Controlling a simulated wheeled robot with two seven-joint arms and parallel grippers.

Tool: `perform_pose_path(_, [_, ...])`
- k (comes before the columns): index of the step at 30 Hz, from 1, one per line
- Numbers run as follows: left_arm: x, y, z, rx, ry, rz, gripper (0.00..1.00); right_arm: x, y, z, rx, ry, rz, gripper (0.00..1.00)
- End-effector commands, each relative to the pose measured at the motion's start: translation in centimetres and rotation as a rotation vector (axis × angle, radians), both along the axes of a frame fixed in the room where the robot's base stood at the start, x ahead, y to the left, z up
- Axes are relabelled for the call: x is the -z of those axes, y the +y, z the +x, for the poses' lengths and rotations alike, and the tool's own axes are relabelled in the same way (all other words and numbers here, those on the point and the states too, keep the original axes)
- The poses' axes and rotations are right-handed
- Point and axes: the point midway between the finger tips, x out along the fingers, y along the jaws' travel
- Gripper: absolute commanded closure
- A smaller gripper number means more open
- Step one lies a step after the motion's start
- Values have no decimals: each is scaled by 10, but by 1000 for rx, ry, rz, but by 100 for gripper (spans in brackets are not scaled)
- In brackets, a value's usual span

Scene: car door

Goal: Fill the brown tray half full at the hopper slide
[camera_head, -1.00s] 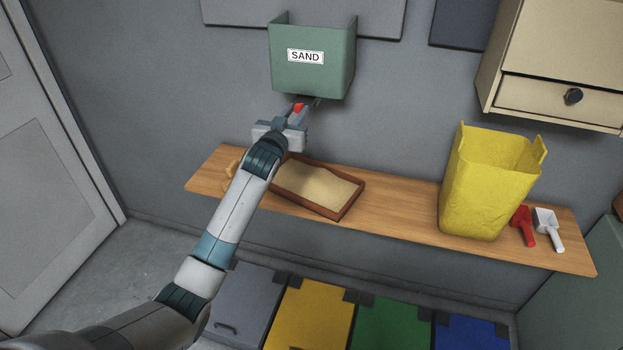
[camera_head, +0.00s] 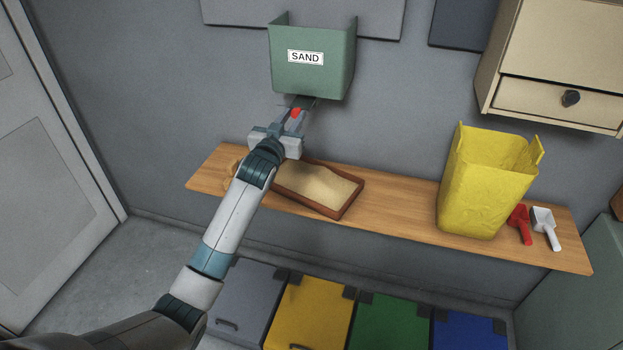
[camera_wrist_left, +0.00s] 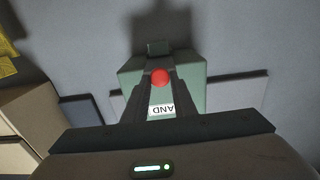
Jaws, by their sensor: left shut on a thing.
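The green hopper (camera_head: 312,62) labelled SAND hangs on the wall above the shelf. My left gripper (camera_head: 294,114) is just below the hopper's front, shut on the red knob (camera_head: 296,112) of its slide. In the left wrist view the red knob (camera_wrist_left: 160,77) sits between the fingers, with the hopper (camera_wrist_left: 193,88) beyond. The brown tray (camera_head: 350,202) lies on the shelf below the hopper, partly hidden at its left by my arm. Sand (camera_head: 318,186) covers its visible floor with an uneven, mounded surface. My right gripper is not in view.
The wooden shelf (camera_head: 395,215) has bare room between the tray and a yellow bucket (camera_head: 485,185). A red scoop (camera_head: 520,225) and a white scoop (camera_head: 544,228) lie right of the bucket. A cabinet with a drawer (camera_head: 535,97) hangs at upper right. Coloured bins stand below.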

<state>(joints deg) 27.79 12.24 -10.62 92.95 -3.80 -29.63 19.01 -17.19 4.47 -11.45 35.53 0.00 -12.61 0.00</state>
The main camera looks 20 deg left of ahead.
Motion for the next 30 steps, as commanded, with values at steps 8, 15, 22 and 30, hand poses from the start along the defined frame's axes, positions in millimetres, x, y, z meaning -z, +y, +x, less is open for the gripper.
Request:
perform_pose_path(8, [1,0,1,0,2,0,94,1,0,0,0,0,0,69])
perform_pose_path(15, [1,-1,10,0,1,0,94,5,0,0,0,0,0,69])
perform_pose_path(22, [2,-1,24,0,2,0,94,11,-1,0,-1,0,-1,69])
perform_pose_path(30, [2,-2,39,0,1,0,94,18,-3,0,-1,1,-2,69])
